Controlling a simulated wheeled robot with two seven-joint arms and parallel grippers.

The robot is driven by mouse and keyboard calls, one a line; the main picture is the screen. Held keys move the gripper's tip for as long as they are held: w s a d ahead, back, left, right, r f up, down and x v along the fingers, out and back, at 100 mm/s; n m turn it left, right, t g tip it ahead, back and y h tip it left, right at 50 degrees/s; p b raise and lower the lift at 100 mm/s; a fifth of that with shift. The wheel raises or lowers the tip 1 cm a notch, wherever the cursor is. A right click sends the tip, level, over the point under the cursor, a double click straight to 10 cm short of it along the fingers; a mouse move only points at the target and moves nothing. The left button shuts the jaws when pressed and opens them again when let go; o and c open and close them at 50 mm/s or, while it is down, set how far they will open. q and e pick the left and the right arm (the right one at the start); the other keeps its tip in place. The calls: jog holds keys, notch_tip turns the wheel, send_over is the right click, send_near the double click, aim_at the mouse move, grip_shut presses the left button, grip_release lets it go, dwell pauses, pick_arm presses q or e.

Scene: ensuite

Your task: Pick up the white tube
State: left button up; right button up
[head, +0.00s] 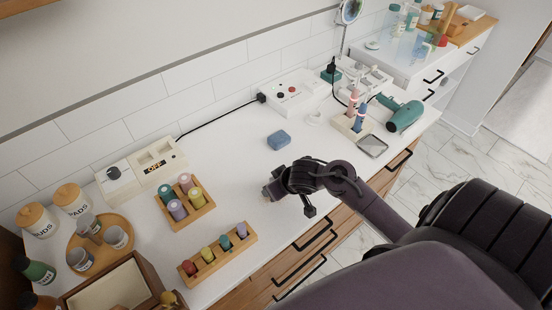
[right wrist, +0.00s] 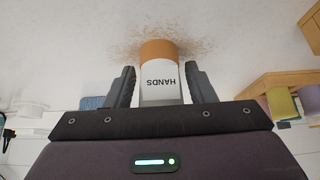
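Brown speckles lie on the surface around the cap. My left gripper is not in view.
A blue block (head: 279,140) lies behind the gripper on the counter (head: 235,150). Wooden racks of coloured rolls (head: 218,254) stand to the left. A holder with brushes (head: 352,122), a dark flat device (head: 372,146) and a green hair dryer (head: 404,116) stand to the right.

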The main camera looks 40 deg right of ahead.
jog(key=c, duration=0.7)
jog(key=shift+c, duration=0.6)
jog(key=shift+r, duration=0.1)
